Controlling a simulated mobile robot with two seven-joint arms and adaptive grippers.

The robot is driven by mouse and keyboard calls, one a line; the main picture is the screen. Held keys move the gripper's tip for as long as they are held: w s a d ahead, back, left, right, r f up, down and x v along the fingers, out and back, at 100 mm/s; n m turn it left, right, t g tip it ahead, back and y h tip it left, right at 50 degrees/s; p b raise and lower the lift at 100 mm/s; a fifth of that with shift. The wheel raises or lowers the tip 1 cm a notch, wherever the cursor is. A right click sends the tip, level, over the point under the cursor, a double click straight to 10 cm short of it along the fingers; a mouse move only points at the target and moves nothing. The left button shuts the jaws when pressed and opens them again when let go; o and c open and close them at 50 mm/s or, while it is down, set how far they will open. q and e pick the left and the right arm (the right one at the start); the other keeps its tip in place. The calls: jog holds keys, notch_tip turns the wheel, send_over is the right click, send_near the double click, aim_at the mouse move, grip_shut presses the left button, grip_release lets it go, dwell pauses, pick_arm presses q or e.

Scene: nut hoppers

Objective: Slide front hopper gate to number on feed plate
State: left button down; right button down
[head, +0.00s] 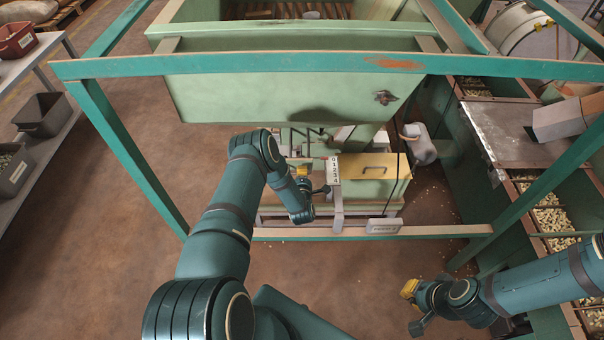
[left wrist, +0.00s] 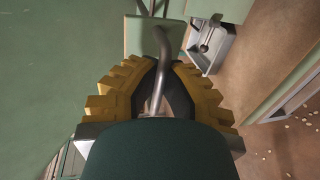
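My left gripper (head: 303,172) is beneath the pale green hopper (head: 290,95), left of an upright pale strip with dark numbers (head: 333,170). In the left wrist view its yellow fingers (left wrist: 160,80) are closed in around a bent grey metal rod (left wrist: 165,45). The rod runs up to a small pale green plate (left wrist: 140,35), which I take to be the gate's. The handle is hidden in the head view, and I cannot read the gate's position against the numbers. My right gripper (head: 410,300) is low at the right, apart from the machine; its finger gap is unclear.
A green frame bar (head: 300,68) crosses in front of the hopper, with posts at both sides. A yellow panel (head: 368,166) is right of the strip. A conveyor with nuts (head: 552,219) runs along the right.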

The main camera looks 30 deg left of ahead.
pick_arm(q)
jog(key=f+p+v, duration=0.1)
jog(key=p+v, duration=0.1)
jog(key=v, duration=0.5)
jog(key=shift+s+d+f+p, duration=0.2)
jog(key=shift+s+f+p, duration=0.05)
jog(key=shift+s+p, duration=0.05)
jog(key=c, duration=1.1)
grip_release()
jog(key=shift+o, duration=0.2)
jog(key=v, duration=1.2)
